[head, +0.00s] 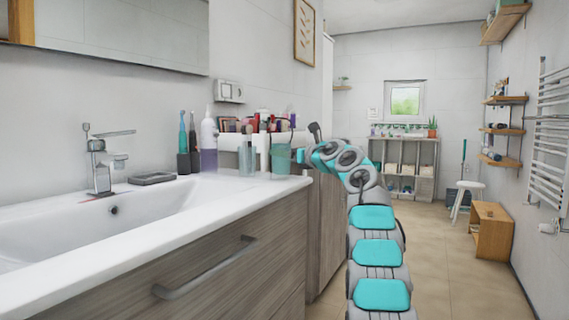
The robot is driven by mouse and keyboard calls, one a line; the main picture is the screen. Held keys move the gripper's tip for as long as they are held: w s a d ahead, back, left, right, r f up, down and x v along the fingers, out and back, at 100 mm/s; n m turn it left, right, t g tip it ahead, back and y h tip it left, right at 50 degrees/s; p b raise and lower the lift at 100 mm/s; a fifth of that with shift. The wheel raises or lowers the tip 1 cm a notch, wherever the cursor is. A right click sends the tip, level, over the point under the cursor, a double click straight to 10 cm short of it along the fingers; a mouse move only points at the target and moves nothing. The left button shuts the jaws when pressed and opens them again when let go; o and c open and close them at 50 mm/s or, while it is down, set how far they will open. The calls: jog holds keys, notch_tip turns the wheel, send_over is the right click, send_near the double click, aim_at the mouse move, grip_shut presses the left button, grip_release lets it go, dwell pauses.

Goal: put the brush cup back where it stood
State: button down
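I cannot tell for sure which is the brush cup. My gripper (299,155) is just right of the right cup, at the counter's end. My arm reaches up to it from the lower right. The fingers are tiny and partly hidden, so their grip on the cup is unclear.
A white counter (120,240) with a basin and tap (100,160) fills the left. A purple-and-white bottle (208,142), toothbrush holder (188,150) and soap dish (152,178) stand on it. Cosmetics (262,122) crowd behind the cups.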

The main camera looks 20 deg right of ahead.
jog(key=shift+f+b, duration=0.35)
jog(key=shift+f, duration=0.45)
jog(key=shift+f, duration=0.15)
grip_release()
jog(key=shift+r, duration=0.25)
jog(key=b+v, duration=0.6)
jog(key=v, duration=0.6)
jog(key=shift+b, duration=0.35)
jog(key=shift+f, duration=0.1)
